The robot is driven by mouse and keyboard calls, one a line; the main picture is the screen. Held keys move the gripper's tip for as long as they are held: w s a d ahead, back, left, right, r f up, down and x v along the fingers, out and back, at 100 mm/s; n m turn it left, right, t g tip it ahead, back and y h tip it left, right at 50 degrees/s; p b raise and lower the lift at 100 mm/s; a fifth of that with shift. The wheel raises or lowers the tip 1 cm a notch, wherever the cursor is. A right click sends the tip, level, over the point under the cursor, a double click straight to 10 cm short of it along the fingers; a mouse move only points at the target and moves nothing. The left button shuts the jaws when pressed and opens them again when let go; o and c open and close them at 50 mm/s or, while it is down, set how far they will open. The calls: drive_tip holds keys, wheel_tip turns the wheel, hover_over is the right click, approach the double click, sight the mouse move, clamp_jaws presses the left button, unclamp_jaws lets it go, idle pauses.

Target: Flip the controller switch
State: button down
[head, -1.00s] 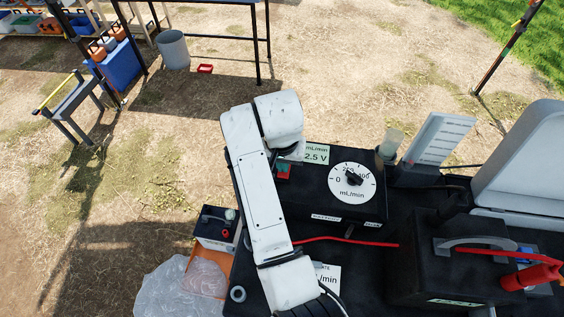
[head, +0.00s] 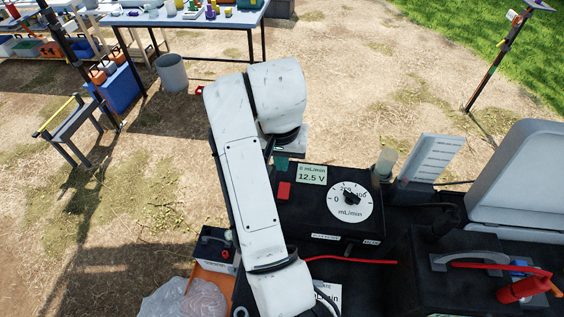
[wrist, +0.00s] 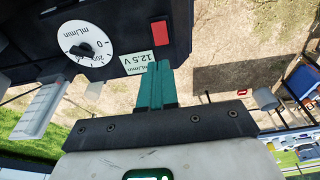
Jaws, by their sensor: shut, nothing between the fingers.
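The controller (head: 318,222) is a black box with a white mL/min dial (head: 350,201), a small display (head: 311,174) reading 12.5 V and a red switch (head: 283,190) on its top. In the wrist view the picture is upside down, with the red switch (wrist: 159,32) above the display (wrist: 137,62) and the dial (wrist: 85,40) at left. My gripper (head: 281,163) has teal fingers, shut and empty, just beyond the switch in the head view. In the wrist view the fingertips (wrist: 158,66) are near the display's edge, apart from the switch.
A black box with a grey handle (head: 470,245), red cable and red clamp stands right of the controller. A grey case (head: 525,190) and white chart (head: 430,160) stand behind. Clear plastic bags (head: 185,298) lie at lower left. Dry ground is open beyond.

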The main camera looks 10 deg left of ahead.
sight(285, 186)
drive_tip(key=w+p, duration=0.1)
drive_tip(key=p, duration=0.2)
drive_tip(key=shift+w+d+r, duration=0.15)
drive_tip(key=shift+r, duration=0.05)
idle(0.4)
drive_tip(key=shift+f, duration=0.1)
drive_tip(key=w+f, duration=0.1)
drive_tip(key=f, duration=0.3)
drive_tip(key=f+p, duration=0.1)
drive_tip(key=f, duration=0.4)
drive_tip(key=w+f+p, duration=0.1)
drive_tip(key=f, duration=0.3)
drive_tip(key=shift+w+f, duration=0.3)
